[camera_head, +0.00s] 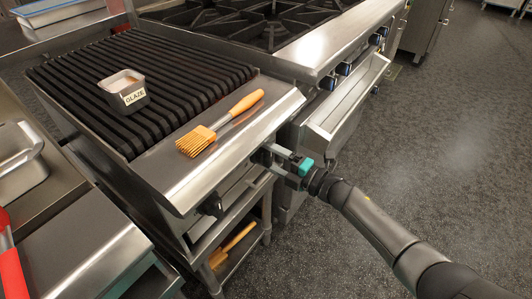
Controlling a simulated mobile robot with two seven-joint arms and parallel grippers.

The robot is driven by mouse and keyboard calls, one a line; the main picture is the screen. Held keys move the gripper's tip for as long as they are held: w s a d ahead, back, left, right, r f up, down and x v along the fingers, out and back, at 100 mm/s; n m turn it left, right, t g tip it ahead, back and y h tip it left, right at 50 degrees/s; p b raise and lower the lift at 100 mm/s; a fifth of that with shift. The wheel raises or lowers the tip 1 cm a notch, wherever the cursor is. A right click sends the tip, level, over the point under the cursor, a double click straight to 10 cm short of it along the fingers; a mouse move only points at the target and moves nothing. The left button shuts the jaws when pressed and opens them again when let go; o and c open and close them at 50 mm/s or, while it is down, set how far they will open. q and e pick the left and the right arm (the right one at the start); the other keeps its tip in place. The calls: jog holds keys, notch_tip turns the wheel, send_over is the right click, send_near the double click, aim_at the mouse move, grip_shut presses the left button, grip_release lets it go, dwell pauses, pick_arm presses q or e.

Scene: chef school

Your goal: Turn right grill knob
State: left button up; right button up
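The grill (70,117) stands in the middle left, with a steel front panel below its black grates. The right grill knob (261,157) is dark and sits at the right end of the panel, partly hidden by my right gripper (272,160). The gripper's fingertips are at the knob, seemingly on either side of it. I cannot tell whether they are closed on it. The left grill knob (211,206) is clear of the gripper. My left gripper is not in view.
A brush (228,119) with orange bristles and a glaze container (123,90) lie on the grill. The stove (315,51) with several knobs stands behind, its long front tray (347,99) close to my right gripper. The floor at the right is clear.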

dwell(0.5)
jog(key=o, duration=1.3)
jog(key=shift+s+d, duration=0.15)
jog(key=shift+d, duration=0.05)
jog(key=shift+s+d, duration=0.15)
jog(key=shift+d, duration=0.1)
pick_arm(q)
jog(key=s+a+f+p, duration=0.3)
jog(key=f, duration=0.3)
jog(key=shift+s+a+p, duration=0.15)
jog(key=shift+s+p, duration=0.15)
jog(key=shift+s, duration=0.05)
pick_arm(e)
jog(key=v, duration=1.4)
jog(key=shift+s+d, duration=0.1)
jog(key=shift+s, duration=0.05)
